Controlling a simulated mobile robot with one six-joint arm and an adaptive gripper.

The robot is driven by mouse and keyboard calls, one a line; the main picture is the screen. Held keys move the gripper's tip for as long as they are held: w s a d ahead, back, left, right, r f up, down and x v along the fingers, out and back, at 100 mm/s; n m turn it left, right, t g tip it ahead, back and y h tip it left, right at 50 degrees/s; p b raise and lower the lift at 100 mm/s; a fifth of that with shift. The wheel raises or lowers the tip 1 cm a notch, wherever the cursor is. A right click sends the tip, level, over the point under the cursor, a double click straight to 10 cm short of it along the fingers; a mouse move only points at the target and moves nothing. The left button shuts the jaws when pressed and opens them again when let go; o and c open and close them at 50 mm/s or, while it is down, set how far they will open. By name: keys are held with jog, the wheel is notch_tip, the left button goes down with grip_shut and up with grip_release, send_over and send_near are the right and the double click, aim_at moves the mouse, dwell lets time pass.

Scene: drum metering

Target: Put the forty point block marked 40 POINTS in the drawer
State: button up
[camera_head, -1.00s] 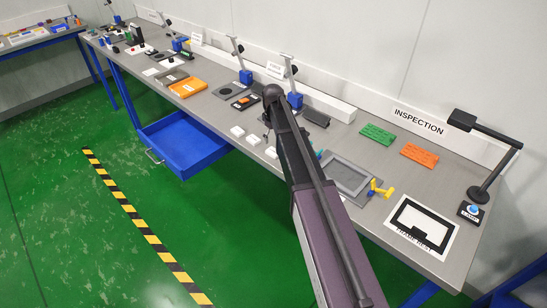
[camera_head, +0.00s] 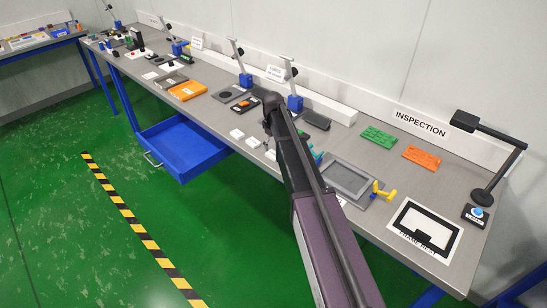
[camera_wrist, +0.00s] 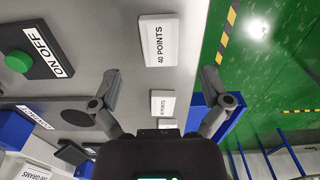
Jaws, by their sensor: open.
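The white block marked 40 POINTS (camera_wrist: 159,42) lies on the grey bench top in the wrist view, beyond my fingertips and roughly between their lines. My gripper (camera_wrist: 160,75) is open and empty, with one finger either side of the view's middle. The block is not between the fingers. The open blue drawer (camera_head: 185,146) hangs out from the bench front in the head view and looks empty. Small white blocks (camera_head: 237,134) lie near the bench edge right of it, their marks unreadable there. My arm hides most of my gripper in the head view.
Another white points block (camera_wrist: 163,105) lies closer to my palm. A black ON OFF box with a green button (camera_wrist: 18,62) stands left in the wrist view. A grey framed tray (camera_head: 345,177) and a yellow piece (camera_head: 382,190) lie right of my arm.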

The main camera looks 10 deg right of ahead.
aim_at(273, 154)
jog(key=shift+f+b, duration=2.1)
jog(key=shift+f, duration=0.2)
jog(key=c, duration=1.2)
jog(key=shift+o, duration=0.2)
jog(key=shift+r, duration=0.2)
notch_tip(273, 154, up, 3)
jog(key=p, duration=0.3)
jog(key=shift+r+p, duration=0.15)
jog(key=shift+p, duration=0.2)
jog(key=s+r+p, duration=0.1)
jog(key=s, duration=1.5)
jog(key=shift+r, duration=0.2)
